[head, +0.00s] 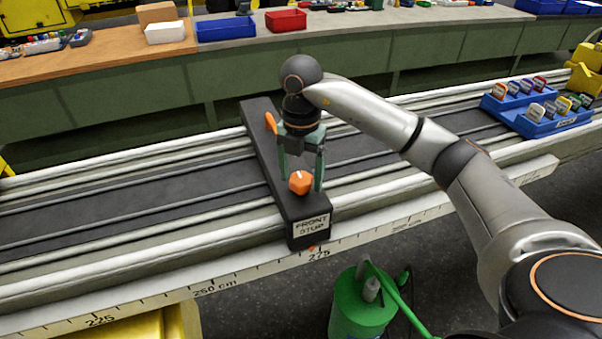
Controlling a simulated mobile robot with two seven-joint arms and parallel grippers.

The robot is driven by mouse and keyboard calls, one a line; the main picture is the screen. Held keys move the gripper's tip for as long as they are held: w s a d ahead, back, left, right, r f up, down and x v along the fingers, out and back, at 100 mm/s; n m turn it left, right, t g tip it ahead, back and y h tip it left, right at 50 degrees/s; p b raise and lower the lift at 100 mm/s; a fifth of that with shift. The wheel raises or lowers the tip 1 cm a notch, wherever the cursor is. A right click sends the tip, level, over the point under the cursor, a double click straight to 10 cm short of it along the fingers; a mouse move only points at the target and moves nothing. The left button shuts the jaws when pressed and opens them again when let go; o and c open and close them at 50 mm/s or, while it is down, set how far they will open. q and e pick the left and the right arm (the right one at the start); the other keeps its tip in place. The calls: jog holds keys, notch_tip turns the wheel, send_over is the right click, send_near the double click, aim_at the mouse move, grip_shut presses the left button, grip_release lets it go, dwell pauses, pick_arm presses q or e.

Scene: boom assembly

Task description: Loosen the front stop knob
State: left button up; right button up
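The front stop (262,150) is a long dark block lying across the rails, with a "FRONT STOP" label (311,225) on its near end. Its orange knob (300,183) has a white mark and sits on top near that end. My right gripper (301,181) points down at the knob, with one finger on each side. The fingers look spread, and a gap shows between the right finger and the knob. Contact on the left side is hard to tell. A second orange part (271,123) shows farther back on the block, beside my gripper. My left gripper is not in view.
A ruler (205,287) runs along the near rail edge, and an orange pointer below the stop is close to 275. Blue trays (540,120) with colored tags sit on the rails at right. A green canister (360,310) stands on the floor in front. The rails left of the stop are clear.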

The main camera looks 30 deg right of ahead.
jog(key=c, duration=1.1)
